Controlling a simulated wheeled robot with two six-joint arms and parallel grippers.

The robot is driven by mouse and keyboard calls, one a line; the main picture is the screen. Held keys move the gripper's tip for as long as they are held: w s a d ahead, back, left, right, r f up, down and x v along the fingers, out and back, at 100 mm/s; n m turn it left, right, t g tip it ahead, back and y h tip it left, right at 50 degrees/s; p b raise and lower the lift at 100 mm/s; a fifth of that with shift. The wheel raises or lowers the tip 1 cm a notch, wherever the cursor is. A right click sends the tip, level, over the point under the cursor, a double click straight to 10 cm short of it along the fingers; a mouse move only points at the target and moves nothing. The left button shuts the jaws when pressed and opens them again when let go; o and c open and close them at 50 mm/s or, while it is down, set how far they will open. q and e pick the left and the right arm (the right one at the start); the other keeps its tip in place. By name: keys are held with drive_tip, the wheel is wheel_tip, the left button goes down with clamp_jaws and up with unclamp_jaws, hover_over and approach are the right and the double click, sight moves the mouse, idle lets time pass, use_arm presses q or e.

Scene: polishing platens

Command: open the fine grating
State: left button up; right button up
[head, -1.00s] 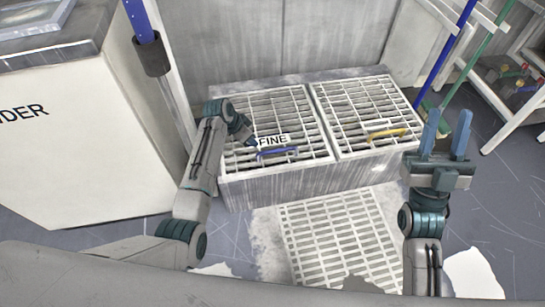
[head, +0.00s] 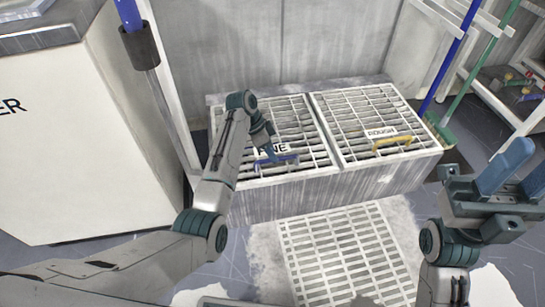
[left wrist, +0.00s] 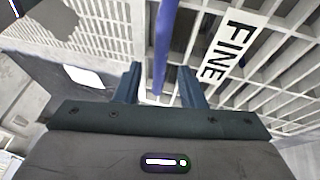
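The fine grating (head: 290,125) lies flat, closed, on the left half of the raised box. Its blue handle (head: 286,160) is near the front edge, beside a white FINE label, which my left arm partly covers in the head view. My left gripper (head: 270,152) is at the handle, pointing down. In the left wrist view, the blue handle (left wrist: 164,45) runs between the two spread fingers of the left gripper (left wrist: 160,85), with gaps on both sides. My right gripper (head: 515,172) is open and empty at the right, away from the gratings.
The rough grating (head: 360,115) with a yellow handle (head: 393,142) lies closed beside the fine one. Another grating (head: 340,250) lies on the floor in front. A white cabinet (head: 90,150) stands left. A blue pole, a green broom (head: 440,130) and a shelf are at right.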

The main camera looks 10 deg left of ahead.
use_arm(q)
drive_tip(key=shift+x, duration=0.75)
clamp_jaws()
drive_tip(key=shift+r, duration=0.1)
